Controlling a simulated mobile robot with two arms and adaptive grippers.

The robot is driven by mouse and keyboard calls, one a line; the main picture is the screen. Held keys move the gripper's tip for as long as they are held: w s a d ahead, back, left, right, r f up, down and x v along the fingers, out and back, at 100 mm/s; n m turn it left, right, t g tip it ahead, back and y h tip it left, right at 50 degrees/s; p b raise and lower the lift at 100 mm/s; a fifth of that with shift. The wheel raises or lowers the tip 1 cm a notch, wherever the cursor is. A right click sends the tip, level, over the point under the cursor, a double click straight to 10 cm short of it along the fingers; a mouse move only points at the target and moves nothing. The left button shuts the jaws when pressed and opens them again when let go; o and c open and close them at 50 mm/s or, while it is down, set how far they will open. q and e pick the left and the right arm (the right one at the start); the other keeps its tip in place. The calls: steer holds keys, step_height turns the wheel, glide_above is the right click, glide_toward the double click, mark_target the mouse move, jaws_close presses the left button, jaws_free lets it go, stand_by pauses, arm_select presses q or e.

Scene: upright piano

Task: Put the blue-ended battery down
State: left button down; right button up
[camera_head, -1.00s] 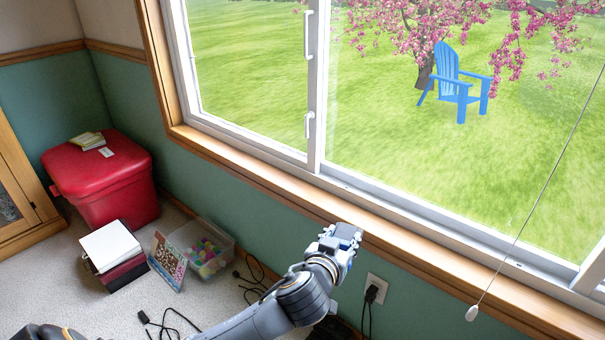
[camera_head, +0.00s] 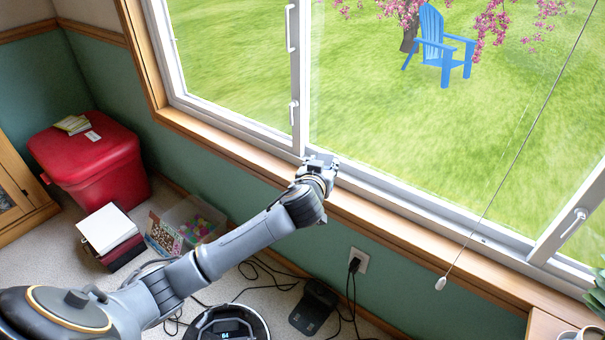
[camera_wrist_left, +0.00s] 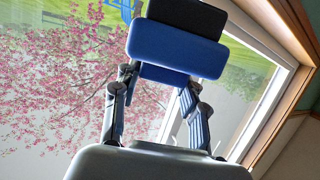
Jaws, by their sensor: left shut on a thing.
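My left gripper (camera_head: 321,164) is in front of the window, over the wooden sill (camera_head: 365,210) in the head view. In the left wrist view, my left gripper (camera_wrist_left: 160,82) is shut on the battery (camera_wrist_left: 178,47), a blocky thing with blue faces and a black part at the top of the picture. The battery is hard to make out in the head view, where the gripper mostly hides it. I cannot tell how high the gripper is above the sill. My right gripper is not in view.
A red bin (camera_head: 90,160), books (camera_head: 108,230) and a clear tub (camera_head: 200,220) stand on the floor at left. A black device (camera_head: 314,305) with cords lies below an outlet (camera_head: 358,260). A blind cord (camera_head: 483,218) hangs right of the gripper. A wooden surface with a mug (camera_head: 583,335) is bottom right.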

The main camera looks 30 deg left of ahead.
arm_select(q)
steer(key=w+a, duration=0.1)
steer(key=w+a+f, duration=0.2)
steer(key=shift+a, duration=0.35)
steer(key=w+a+f+b, duration=0.3)
steer(key=f, duration=0.6)
steer(key=shift+a, duration=0.35)
steer(key=c, duration=0.7)
jaws_free()
steer(key=shift+s, duration=0.1)
steer(key=shift+c, duration=0.2)
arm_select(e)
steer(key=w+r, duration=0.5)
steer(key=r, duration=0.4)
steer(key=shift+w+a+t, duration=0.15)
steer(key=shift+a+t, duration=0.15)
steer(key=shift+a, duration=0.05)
